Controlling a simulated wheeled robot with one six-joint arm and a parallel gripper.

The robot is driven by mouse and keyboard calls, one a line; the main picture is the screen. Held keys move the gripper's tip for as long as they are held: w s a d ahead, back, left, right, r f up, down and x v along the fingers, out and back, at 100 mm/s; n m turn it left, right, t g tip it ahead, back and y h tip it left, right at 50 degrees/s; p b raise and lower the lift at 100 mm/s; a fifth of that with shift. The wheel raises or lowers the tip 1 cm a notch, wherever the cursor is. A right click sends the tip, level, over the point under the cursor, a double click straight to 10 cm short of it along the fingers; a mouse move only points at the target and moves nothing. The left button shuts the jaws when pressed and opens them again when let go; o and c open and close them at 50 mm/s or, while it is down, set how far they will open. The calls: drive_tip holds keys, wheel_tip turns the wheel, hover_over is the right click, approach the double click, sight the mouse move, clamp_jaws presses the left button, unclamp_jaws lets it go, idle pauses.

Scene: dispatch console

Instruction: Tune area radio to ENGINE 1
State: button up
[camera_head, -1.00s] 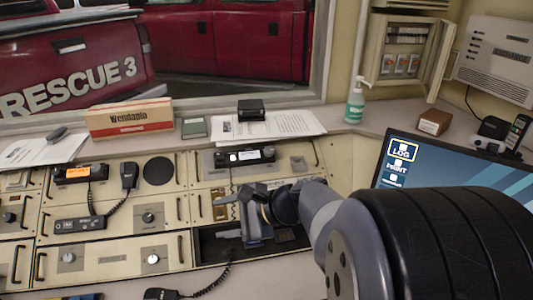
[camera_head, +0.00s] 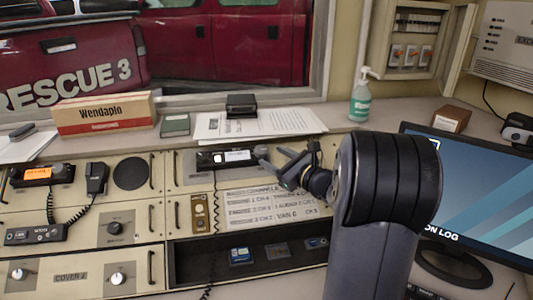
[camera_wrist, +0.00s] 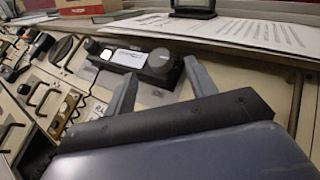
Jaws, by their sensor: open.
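A black radio (camera_head: 226,159) with a white-lit display sits in the upper middle console panel. My gripper (camera_head: 268,155) is open and empty at the radio's right end. In the wrist view, my gripper's fingers (camera_wrist: 160,68) appear on either side of the right knob; contact is unclear. A channel card (camera_head: 275,208) with rows of names and CH numbers is below the radio; some print is too small to read.
A second radio (camera_head: 42,175) with an orange display and a handset (camera_head: 96,178) are at left. Below the card is a dark recess (camera_head: 210,254) holding small items. A monitor (camera_head: 470,190) stands at right. Papers (camera_head: 255,124) and a box (camera_head: 103,113) lie on the ledge above.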

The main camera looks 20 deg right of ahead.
sight(263, 151)
drive_tip(key=shift+x, duration=2.2)
drive_tip(key=shift+c, duration=0.2)
